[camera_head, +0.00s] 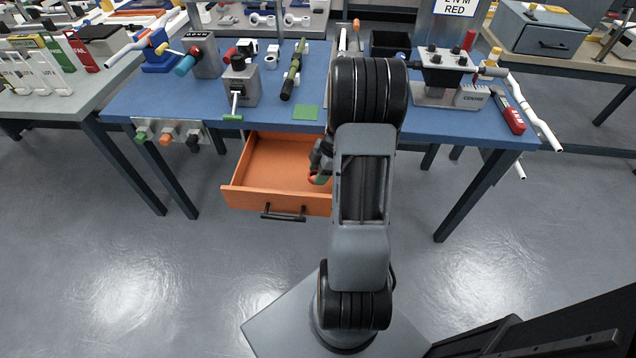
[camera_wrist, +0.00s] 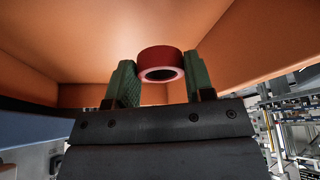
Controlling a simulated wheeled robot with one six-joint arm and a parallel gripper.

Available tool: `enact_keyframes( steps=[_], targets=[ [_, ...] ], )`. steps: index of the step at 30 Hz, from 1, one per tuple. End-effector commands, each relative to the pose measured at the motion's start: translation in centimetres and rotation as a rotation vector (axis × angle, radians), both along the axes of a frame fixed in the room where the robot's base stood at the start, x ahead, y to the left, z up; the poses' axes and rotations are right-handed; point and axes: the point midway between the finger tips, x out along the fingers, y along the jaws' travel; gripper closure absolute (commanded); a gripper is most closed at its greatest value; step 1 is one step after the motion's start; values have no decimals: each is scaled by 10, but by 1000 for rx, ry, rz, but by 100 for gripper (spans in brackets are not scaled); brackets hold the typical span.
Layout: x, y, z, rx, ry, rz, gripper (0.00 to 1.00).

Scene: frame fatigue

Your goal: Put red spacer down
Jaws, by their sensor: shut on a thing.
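The red spacer (camera_wrist: 160,58) is a short ring, red outside with a pale rim around its hole. In the wrist view it sits between the two green fingers of my gripper (camera_wrist: 158,82), which is shut on it. In the head view my gripper (camera_head: 320,170) is over the open orange drawer (camera_head: 262,195) and mostly hidden by my arm. The drawer's orange inside surfaces surround the spacer in the wrist view. I cannot tell whether the spacer touches the drawer floor.
The blue workbench (camera_head: 270,98) above the drawer holds a grey clamp block (camera_head: 240,82), a dark green rod tool (camera_head: 291,75), a green square (camera_head: 306,113) and a centre fixture (camera_head: 445,75). A black bin (camera_head: 390,43) stands at the back. The floor in front is clear.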

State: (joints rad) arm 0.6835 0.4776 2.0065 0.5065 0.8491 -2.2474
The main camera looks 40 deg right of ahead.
Motion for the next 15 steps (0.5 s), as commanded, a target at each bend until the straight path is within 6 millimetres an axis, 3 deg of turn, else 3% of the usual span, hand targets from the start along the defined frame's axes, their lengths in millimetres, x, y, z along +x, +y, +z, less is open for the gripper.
enact_keyframes(
  steps=[8, 15],
  targets=[
    [0, 0, -15, 1, 0, -1, 80],
    [0, 0, -44, 2, 2, -2, 80]
  ],
)
